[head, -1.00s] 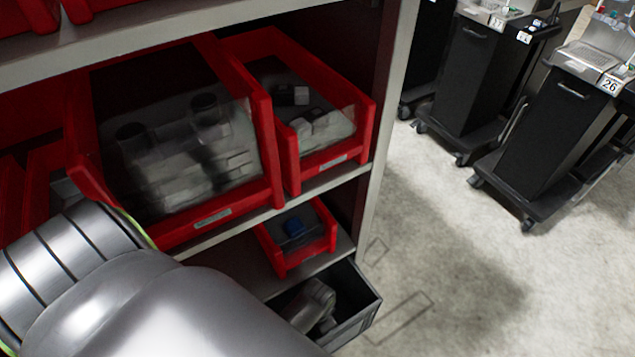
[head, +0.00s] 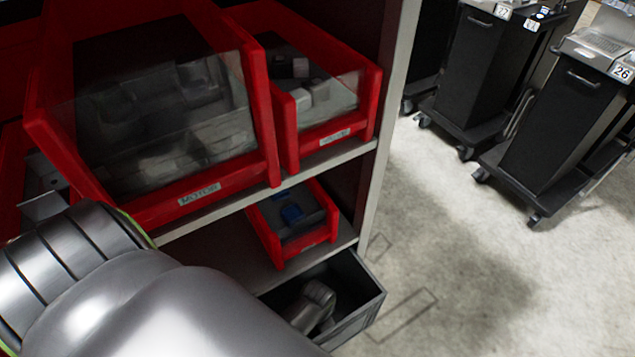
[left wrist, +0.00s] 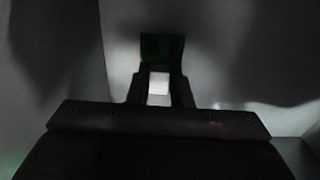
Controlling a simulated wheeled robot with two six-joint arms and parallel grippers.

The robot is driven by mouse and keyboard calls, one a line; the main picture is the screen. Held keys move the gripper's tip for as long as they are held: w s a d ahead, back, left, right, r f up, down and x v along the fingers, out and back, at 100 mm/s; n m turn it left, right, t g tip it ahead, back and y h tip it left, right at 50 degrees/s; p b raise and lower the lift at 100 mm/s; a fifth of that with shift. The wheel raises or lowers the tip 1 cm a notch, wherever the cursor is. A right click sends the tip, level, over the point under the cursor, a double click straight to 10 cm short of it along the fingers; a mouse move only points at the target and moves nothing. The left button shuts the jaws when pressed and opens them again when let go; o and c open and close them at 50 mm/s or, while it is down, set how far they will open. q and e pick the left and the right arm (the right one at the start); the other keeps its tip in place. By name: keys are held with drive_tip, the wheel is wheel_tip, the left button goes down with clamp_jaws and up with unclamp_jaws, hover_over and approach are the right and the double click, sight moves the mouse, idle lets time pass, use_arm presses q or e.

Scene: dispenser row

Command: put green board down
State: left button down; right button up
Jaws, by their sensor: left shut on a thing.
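The green board (left wrist: 162,47) shows dark green in the left wrist view, at the far end of my left gripper (left wrist: 159,75). The gripper's fingers are shut on it, with a bright gap between the fingers behind it. Grey, shadowed surfaces lie around and beyond the board. I cannot tell whether the board touches any of them. In the head view a silver arm of mine fills the lower left, and no gripper or board can be made out for certain. My right gripper is not in view.
A shelf holds a large red bin (head: 215,191) with a clear front, a smaller red bin (head: 338,133) beside it, and a small red bin (head: 320,240) below. A dark open crate (head: 362,316) stands lowest. Black carts (head: 555,120) stand right; the floor between is clear.

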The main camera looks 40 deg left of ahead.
use_arm(q)
drive_tip(key=shift+f, duration=0.2)
drive_tip(key=c, duration=1.3)
unclamp_jaws()
wheel_tip(320, 180, up, 12)
drive_tip(key=p, duration=0.3)
drive_tip(key=shift+r, duration=0.2)
